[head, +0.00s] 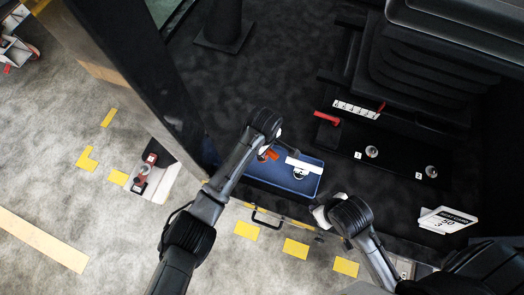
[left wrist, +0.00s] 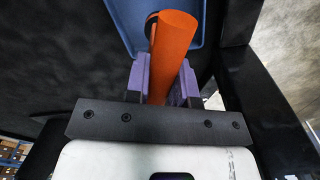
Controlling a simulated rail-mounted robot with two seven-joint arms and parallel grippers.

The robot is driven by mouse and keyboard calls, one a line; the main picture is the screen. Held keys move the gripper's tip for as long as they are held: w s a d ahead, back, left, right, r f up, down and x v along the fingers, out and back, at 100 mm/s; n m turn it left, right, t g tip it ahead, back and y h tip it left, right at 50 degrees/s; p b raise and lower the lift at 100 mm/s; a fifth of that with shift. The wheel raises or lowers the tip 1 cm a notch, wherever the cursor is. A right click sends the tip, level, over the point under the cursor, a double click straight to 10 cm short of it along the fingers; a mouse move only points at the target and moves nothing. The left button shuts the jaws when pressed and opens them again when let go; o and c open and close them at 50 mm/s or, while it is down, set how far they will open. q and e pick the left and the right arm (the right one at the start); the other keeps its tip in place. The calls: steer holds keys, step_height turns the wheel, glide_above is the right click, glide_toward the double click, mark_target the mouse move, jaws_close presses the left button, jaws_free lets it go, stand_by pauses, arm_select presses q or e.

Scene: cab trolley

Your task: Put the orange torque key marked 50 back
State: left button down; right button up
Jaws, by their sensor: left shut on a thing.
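The orange torque key (head: 270,153) shows as a small orange piece beside my left gripper (head: 264,154) in the head view. In the left wrist view my left gripper (left wrist: 165,82) is shut on its thick orange shaft (left wrist: 172,50), between purple pads. No marking on the key can be read. A blue tray (head: 262,175) lies below and beside the left gripper; its blue surface also shows behind the key in the left wrist view (left wrist: 128,18). My right gripper (head: 322,214) is near the tray's lower right corner; its fingers are too unclear to judge.
A white piece with a round part (head: 302,168) is at the tray. A card reading 50 and 3 (head: 447,220) stands at right. A red-handled lever (head: 327,118), a white marked strip (head: 357,109) and two round silver fittings (head: 371,152) are near the black seat. A dark post rises at left.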

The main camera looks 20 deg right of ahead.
arm_select(q)
steer(key=shift+f+b, duration=0.7)
steer(key=shift+f, duration=1.7)
steer(key=c, duration=1)
jaws_free()
steer(key=shift+f, duration=0.15)
step_height(320, 180, up, 12)
steer(key=p, duration=0.3)
